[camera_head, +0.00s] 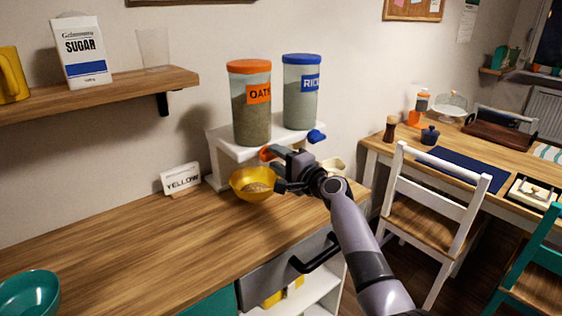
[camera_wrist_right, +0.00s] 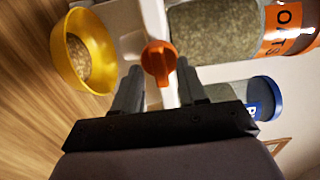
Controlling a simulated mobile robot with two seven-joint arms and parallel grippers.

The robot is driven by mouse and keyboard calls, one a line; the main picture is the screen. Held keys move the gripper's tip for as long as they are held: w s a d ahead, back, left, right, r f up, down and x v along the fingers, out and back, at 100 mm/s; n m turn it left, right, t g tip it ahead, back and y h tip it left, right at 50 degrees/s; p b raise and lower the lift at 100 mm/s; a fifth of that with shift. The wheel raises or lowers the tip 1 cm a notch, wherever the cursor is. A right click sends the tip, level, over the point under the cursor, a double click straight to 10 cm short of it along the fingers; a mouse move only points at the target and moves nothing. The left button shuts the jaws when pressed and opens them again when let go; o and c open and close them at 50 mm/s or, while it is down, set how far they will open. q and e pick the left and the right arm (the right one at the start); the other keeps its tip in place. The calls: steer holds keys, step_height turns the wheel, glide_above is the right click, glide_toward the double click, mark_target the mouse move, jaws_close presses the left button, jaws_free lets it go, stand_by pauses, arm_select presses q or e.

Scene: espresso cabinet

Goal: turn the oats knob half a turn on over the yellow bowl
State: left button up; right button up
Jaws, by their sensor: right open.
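The oats dispenser (camera_head: 252,110) has an orange lid and an orange label and stands on a white stand (camera_head: 222,152). Its orange oats knob (camera_wrist_right: 158,60) shows in the right wrist view between and just beyond my fingertips; in the head view the knob (camera_head: 268,152) is partly hidden by my gripper. The yellow bowl (camera_head: 240,190) sits on the counter below and holds some tan grain; the bowl also shows in the wrist view (camera_wrist_right: 95,45). My right gripper (camera_head: 276,168) is open around the knob's front, with gaps beside it. My left gripper is not in view.
A rice dispenser (camera_head: 302,95) with a blue lid and blue knob (camera_head: 316,136) stands to the right. A "YELLOW" card (camera_head: 181,179) is left of the bowl. A pale bowl (camera_head: 334,166) is partly behind my wrist. The counter's left middle is clear; a teal bowl (camera_head: 28,293) sits front left.

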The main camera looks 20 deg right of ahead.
steer(key=v, duration=0.7)
stand_by(0.3)
stand_by(0.3)
steer(key=s+f+n+g+h, duration=0.25)
steer(key=s+f, duration=0.35)
steer(key=f, duration=0.3)
steer(key=s+f+n+g+h, duration=0.1)
steer(key=s+f+n, duration=0.4)
steer(key=f, duration=0.5)
steer(key=s+a+f+n+g, duration=0.1)
steer(key=s+f+n, duration=0.3)
steer(key=s, duration=0.8)
steer(key=s+a+f+n+g, duration=0.2)
steer(key=s+f+n, duration=0.3)
steer(key=s, duration=0.7)
steer(key=shift+a+f, duration=0.4)
steer(key=shift+f, duration=0.1)
